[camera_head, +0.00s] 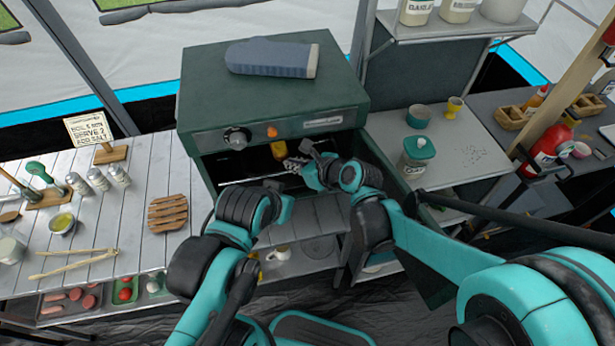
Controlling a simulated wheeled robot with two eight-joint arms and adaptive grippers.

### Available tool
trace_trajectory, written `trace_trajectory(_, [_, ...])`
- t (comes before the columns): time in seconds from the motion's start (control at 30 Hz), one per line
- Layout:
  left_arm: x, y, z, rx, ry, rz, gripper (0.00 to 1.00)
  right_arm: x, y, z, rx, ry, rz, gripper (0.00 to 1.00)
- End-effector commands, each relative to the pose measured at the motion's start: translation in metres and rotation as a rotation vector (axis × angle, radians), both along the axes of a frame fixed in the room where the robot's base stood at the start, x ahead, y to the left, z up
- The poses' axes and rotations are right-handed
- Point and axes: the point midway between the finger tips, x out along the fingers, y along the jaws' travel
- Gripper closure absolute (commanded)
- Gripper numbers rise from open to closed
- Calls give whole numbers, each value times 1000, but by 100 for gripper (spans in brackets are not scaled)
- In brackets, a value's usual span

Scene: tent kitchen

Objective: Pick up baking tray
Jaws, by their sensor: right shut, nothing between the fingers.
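The dark green oven (275,85) stands open at its front. A thin pale edge (240,180) runs across the low part of its opening. It may be the baking tray's rim or a rack; I cannot tell which, as the inside is dark and my arms cover part of it. My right gripper (297,164) is shut and empty, at the right of the oven opening. My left gripper (276,186) is just below and left of it, at the front of the opening. Its fingers are too dark and small to read.
A blue-grey oven mitt (272,58) lies on the oven. A slatted table (130,210) with shakers, tongs and a wooden trivet (168,213) is left. A side table (465,150) with a teal-lidded jar (416,155) is right. A yellow object (279,150) shows inside the oven.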

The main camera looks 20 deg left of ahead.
Motion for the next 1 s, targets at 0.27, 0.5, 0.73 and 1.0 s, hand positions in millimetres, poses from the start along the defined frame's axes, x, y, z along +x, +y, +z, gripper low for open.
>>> trace_trajectory(0.27, [0,0,-16,0,0,0,100,1,2,-16,0,0,-1,100])
trace_trajectory(0.5, [0,0,-15,0,0,0,100,1,2,-16,0,0,-1,100])
trace_trajectory(0.73, [0,0,-13,0,0,0,100,-4,-9,-15,0,0,-2,100])
trace_trajectory(1.0, [0,0,-11,0,0,0,100,-17,-32,-16,0,-1,1,100])
